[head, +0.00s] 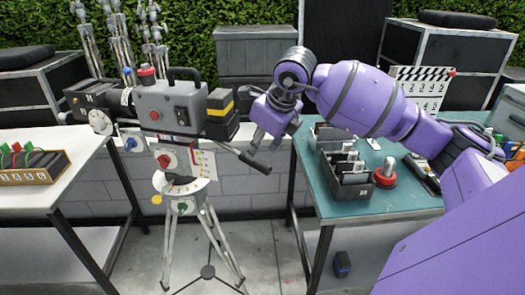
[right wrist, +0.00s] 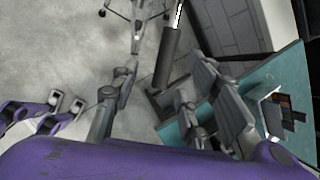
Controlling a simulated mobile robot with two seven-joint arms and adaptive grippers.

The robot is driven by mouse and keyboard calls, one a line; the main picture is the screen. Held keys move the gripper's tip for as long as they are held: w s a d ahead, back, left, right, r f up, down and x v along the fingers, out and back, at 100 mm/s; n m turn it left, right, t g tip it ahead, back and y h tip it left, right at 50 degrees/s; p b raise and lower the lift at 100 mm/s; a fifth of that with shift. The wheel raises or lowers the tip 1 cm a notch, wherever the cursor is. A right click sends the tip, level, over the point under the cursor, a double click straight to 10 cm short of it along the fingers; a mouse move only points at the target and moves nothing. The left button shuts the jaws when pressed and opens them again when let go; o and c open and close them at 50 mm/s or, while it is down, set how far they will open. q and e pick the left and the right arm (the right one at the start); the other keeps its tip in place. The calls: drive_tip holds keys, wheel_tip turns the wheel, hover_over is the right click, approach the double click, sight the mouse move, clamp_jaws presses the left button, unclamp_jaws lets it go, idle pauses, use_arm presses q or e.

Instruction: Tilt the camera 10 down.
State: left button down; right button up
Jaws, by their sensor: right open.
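A grey film camera (head: 170,105) stands on a tripod (head: 205,235) left of the middle. It has a top handle, a red knob on top and a dial with a pointer (head: 185,187) on the tripod head. Its black-ended pan handle (head: 255,162) reaches out to the right and slopes down. My right gripper (head: 262,145) is open and empty, just above the handle's end. In the right wrist view the dark handle (right wrist: 170,57) shows between the open fingers (right wrist: 165,78), seemingly apart from them. My left gripper is not in the head view.
A teal-topped table (head: 345,205) on the right carries a black tray, a red button and a clapperboard (head: 420,88). A white table (head: 85,150) on the left holds a wooden box (head: 33,178). Dark cases and a low block wall stand behind.

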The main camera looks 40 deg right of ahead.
sight(257, 161)
drive_tip(key=shift+h, duration=0.3)
drive_tip(key=x, duration=0.5)
drive_tip(key=d+x, duration=0.1)
drive_tip(key=x, duration=0.2)
drive_tip(key=shift+s+f, duration=0.2)
drive_tip(key=shift+f, duration=0.15)
clamp_jaws()
